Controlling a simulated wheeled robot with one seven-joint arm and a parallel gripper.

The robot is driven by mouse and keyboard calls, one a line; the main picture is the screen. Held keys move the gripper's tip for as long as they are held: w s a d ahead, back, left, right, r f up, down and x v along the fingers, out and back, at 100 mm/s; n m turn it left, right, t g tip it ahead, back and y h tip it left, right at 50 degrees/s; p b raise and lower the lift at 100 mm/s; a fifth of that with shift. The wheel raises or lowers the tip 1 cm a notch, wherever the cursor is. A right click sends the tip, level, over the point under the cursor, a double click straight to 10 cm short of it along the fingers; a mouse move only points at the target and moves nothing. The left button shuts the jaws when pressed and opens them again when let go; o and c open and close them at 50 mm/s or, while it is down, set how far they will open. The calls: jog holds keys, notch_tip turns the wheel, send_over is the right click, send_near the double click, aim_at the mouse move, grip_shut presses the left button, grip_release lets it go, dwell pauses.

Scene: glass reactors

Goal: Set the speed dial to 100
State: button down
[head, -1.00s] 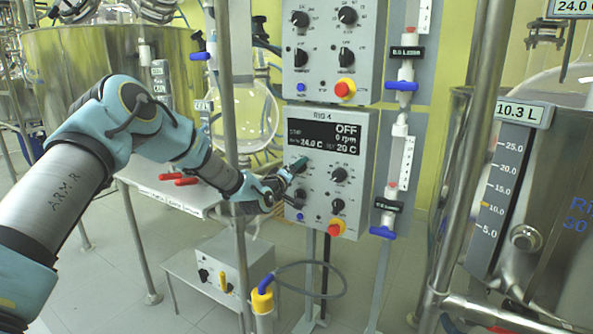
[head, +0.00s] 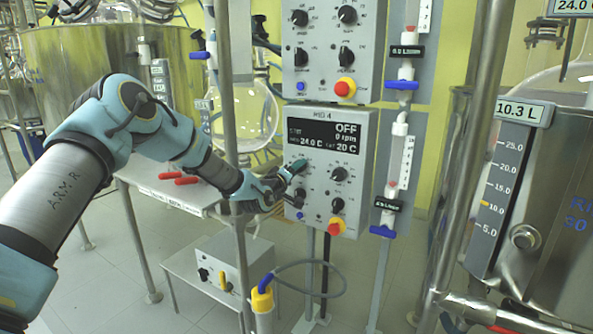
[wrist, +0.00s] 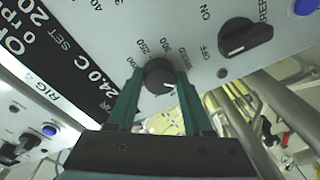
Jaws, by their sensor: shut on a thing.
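The control box marked RIG 4 (head: 360,165) hangs on a stand. Its display (head: 323,137) reads OFF, 0 rpm, 24.0 C and SET 20 C. My gripper (head: 297,167) is at the upper left dial, which its fingers mostly hide in the head view. In the wrist view the black speed dial (wrist: 158,72) sits between the two green fingers of my gripper (wrist: 160,84), which are shut on it. Numbers 200, 250 and 300 and the word SPEED show around it. A white mark on the dial points to the lower right. The 100 label cannot be made out.
An OFF/ON rotary switch (wrist: 245,38) is close beside the dial. Other knobs (head: 340,174) and a red button (head: 335,228) share the panel. A metal post (head: 226,90) stands close to my forearm. A second control box (head: 332,50) is above.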

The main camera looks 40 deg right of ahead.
jog(key=shift+f+b, duration=0.15)
jog(key=shift+b, duration=0.3)
jog(key=shift+w+a+m+g+h+b, duration=0.15)
jog(key=shift+m+h+b, duration=0.1)
jog(key=shift+m+b, duration=2.85)
jog(key=shift+d+m+g+h+b, duration=0.1)
jog(key=shift+m+h+b, duration=0.1)
jog(key=shift+m+b, duration=2.85)
jog(key=shift+w+a+m+g+h+b, duration=0.15)
jog(key=shift+m+h+b, duration=0.1)
jog(key=shift+m+b, duration=2.85)
jog(key=shift+d, duration=0.1)
jog(key=shift+c, duration=1.5)
grip_release()
